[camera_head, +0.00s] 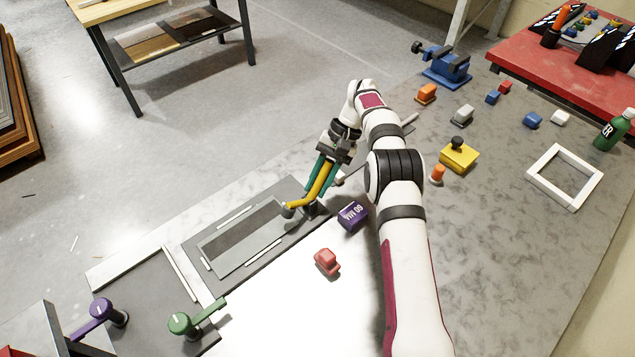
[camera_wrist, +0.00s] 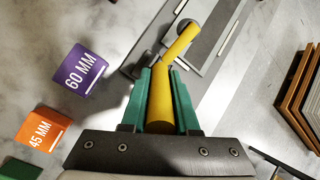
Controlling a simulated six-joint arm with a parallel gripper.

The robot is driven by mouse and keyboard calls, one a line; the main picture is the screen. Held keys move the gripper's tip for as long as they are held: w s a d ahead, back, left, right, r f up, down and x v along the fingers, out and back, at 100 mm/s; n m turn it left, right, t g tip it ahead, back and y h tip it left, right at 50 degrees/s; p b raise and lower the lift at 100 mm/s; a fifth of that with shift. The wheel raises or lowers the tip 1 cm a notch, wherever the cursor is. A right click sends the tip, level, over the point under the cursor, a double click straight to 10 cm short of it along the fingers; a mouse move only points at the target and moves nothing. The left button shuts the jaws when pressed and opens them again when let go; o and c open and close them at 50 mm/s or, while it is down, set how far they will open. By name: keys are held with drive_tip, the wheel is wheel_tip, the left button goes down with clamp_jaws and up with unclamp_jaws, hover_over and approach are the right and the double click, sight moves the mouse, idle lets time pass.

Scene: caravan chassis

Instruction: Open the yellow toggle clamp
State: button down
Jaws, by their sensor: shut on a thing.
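The yellow toggle clamp has a bent yellow handle (camera_head: 320,186) near the far right corner of the dark fixture plate (camera_head: 190,246). My gripper (camera_head: 322,172) has teal fingers and is shut on the handle. In the wrist view the handle (camera_wrist: 178,45) runs up from between the two fingers (camera_wrist: 161,95) and bends to the right. Its end meets a grey round tip over the plate (camera_wrist: 222,50).
A purple "60 MM" block (camera_head: 352,215) stands close to the right of the clamp, and a red block (camera_head: 327,262) lies nearer. A purple clamp (camera_head: 103,309) and a green clamp (camera_head: 195,321) are at the near left. An orange block (camera_wrist: 38,132) shows in the wrist view.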

drive_tip(key=shift+w, duration=0.1)
drive_tip(key=c, duration=0.7)
unclamp_jaws()
